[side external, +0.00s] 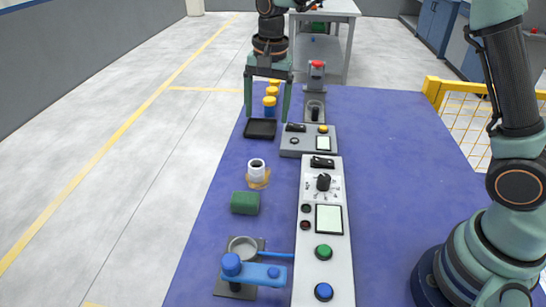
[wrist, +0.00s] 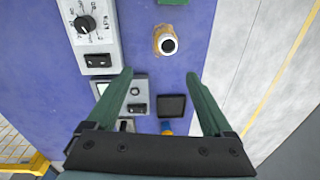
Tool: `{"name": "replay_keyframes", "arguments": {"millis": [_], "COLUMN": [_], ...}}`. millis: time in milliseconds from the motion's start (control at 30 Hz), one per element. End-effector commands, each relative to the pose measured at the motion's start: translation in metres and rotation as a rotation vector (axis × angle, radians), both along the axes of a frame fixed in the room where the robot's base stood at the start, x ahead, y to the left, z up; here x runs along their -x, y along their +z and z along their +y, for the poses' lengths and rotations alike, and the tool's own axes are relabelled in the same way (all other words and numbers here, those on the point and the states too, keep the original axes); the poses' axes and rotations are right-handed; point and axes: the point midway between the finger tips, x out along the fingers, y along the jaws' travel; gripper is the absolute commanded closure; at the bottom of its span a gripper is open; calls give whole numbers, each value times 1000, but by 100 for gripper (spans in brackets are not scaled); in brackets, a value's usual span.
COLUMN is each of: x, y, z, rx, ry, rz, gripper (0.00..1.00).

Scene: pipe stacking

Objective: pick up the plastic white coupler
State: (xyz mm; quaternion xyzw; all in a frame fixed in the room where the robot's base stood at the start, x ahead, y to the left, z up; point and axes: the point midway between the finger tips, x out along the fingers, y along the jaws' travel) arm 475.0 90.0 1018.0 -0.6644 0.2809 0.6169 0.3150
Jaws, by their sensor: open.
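The white coupler (side external: 257,166) is a short upright cylinder with a dark opening. It stands on a tan base (side external: 258,182) on the blue table. In the wrist view the coupler (wrist: 168,45) shows as a white ring around a black hole, beyond the fingertips and slightly right of midway between them. My gripper (side external: 267,118) is open and empty, its two green fingers spread wide and pointing down near the black tray. In the wrist view my gripper (wrist: 158,74) has nothing between its fingertips. The coupler is apart from both fingers.
A black tray (side external: 260,129) and several blue-and-yellow pieces (side external: 270,102) are near my gripper. A grey control box (side external: 309,140) and a long white panel (side external: 322,230) stand to the right. A green block (side external: 245,203) and a blue-handled fixture (side external: 240,270) are toward the front.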

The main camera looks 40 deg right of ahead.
Motion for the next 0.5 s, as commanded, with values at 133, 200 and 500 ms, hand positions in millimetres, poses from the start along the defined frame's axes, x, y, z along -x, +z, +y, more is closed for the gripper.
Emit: {"name": "replay_keyframes", "arguments": {"millis": [133,200,500], "x": [-16,-20,-23], "y": [-31,-40,-72], "z": [15,19,24], "rx": [3,5,10], "ry": [-103,-137,-178], "rz": [54,68,87], "gripper": [14,14,14]}}
